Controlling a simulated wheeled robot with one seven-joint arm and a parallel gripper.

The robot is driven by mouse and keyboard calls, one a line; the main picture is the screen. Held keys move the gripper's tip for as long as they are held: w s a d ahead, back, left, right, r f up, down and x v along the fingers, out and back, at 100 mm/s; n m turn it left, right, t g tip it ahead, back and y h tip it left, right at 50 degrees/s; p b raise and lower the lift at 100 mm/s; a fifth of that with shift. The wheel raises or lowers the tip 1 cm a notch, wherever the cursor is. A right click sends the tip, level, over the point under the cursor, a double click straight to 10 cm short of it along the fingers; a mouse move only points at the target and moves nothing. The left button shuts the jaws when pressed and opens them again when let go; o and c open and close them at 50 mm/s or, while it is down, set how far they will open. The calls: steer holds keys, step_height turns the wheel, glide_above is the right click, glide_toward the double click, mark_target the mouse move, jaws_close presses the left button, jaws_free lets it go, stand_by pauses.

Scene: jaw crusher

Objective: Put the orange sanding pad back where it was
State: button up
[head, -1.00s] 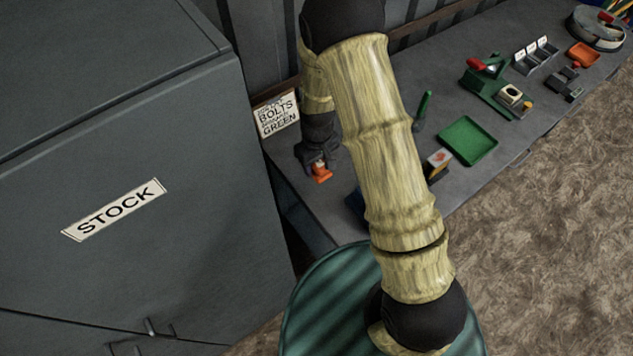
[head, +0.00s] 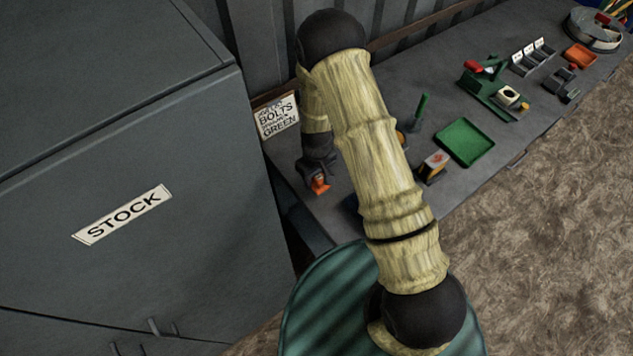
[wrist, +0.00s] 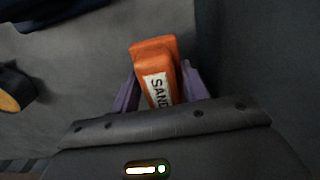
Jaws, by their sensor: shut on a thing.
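The orange sanding pad (wrist: 150,58) has a white label reading "SAND", partly cut off by my gripper body. My gripper (wrist: 155,88) is shut on it, with a purple-grey finger on each side. In the head view the pad (head: 319,186) shows as a small orange patch under my gripper (head: 317,178), at the left end of the grey bench (head: 470,185). I cannot tell whether the pad touches the bench top or hangs just above it.
A dark grey cabinet marked STOCK (head: 125,215) stands close on the left. A sign about bolts (head: 277,117) is behind my gripper. A green tray (head: 465,142), a small box with a red mark (head: 433,166) and a green upright tool (head: 420,110) lie to the right, beyond my arm.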

mark_target(316, 182)
steer(key=shift+f+p, duration=0.75)
steer(key=shift+f, duration=1.35)
steer(key=shift+f, duration=0.2)
steer(key=o, duration=1)
steer(key=shift+c, duration=0.2)
steer(key=shift+r, duration=0.1)
steer(key=shift+r, duration=0.25)
steer(key=shift+w+r+b, duration=0.15)
steer(key=shift+r+b, duration=0.35)
steer(key=shift+r, duration=0.2)
steer(key=shift+s+r+b, duration=0.15)
steer(key=shift+r+b, duration=0.65)
steer(key=shift+r, duration=1.8)
steer(key=shift+s+r+b, duration=0.1)
steer(key=shift+r+b, duration=0.7)
steer(key=shift+r, duration=1.8)
